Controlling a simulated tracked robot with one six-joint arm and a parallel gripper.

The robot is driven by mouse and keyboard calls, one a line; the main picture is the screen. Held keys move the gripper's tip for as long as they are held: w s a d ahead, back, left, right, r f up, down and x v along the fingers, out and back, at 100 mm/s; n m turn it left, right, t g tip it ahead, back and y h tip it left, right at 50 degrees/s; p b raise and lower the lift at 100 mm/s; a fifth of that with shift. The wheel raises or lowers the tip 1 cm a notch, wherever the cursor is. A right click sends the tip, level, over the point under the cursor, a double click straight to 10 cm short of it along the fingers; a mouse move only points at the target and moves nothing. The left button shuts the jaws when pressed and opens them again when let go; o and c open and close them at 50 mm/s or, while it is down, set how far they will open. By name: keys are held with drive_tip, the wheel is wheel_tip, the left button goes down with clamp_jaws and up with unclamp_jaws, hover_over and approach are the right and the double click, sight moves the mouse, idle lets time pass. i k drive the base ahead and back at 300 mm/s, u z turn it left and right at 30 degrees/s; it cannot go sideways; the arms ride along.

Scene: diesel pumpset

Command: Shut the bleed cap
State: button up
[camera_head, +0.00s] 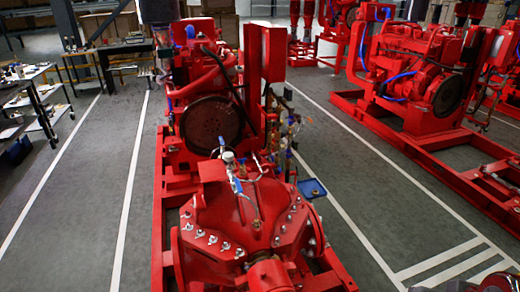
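A red pump casing (238,215) fills the lower middle of the view, with several silver bolts along its flange. A small brass-coloured fitting (256,224) stands on top of the casing near its front. It may be the bleed cap, but it is too small to tell whether it is open or shut. Behind it, a thin silver pipe carries a valve with a blue handle (236,184) and a pale round gauge-like part (228,157). My gripper is not recognisable in this view.
A red diesel engine (205,85) stands behind the pump on the same red frame. A small blue tray-like piece (312,188) juts out at the right. Another red pumpset (420,75) stands farther right. Benches (125,45) are at the left. Grey floor (85,190) lies clear on the left.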

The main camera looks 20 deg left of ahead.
sight(229, 157)
drive_tip(key=z, duration=0.6)
drive_tip(key=k, duration=0.9)
drive_tip(key=u, duration=1.5)
drive_tip(key=i, duration=1)
drive_tip(key=u, duration=0.05)
